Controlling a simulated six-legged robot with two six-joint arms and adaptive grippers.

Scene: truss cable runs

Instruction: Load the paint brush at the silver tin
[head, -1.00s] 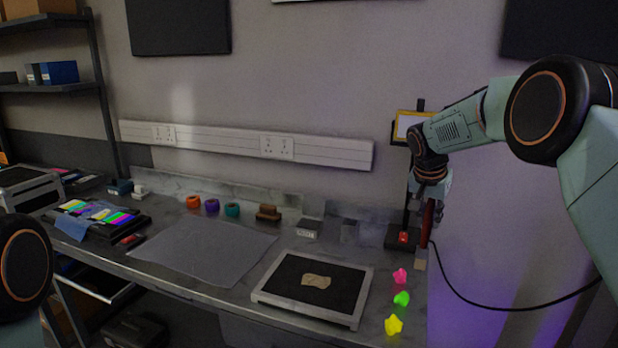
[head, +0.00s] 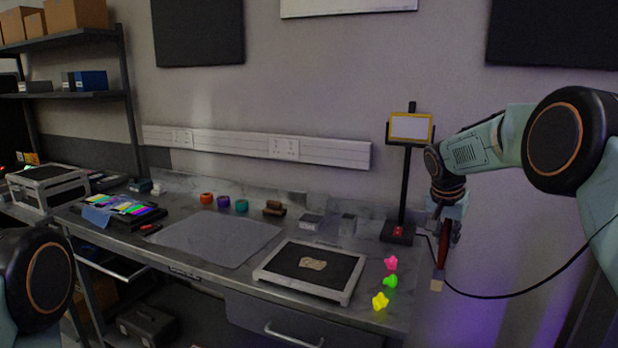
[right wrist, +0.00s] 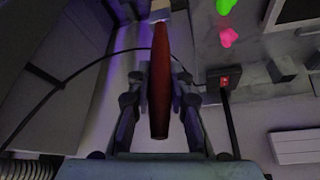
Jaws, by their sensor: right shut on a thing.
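My right gripper (head: 447,222) is shut on a paint brush (head: 444,246), which hangs down with its pale tip (head: 437,285) lowest, off the right end of the bench. In the right wrist view the brush's dark red handle (right wrist: 160,85) lies between the two fingers, its pale end (right wrist: 160,12) pointing away. I cannot make out a clear silver tin; a small grey block-like object (head: 348,224) and a grey labelled box (head: 310,221) stand at the back of the bench. My left gripper is out of view; only part of its arm shows.
A lit stand (head: 398,233) with a red button stands at the bench's back right. Pink (head: 391,263), green (head: 390,281) and yellow (head: 380,301) pieces lie near the right edge. A framed tray (head: 348,295) and grey mat (head: 170,230) cover the middle. A black cable hangs behind the brush.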

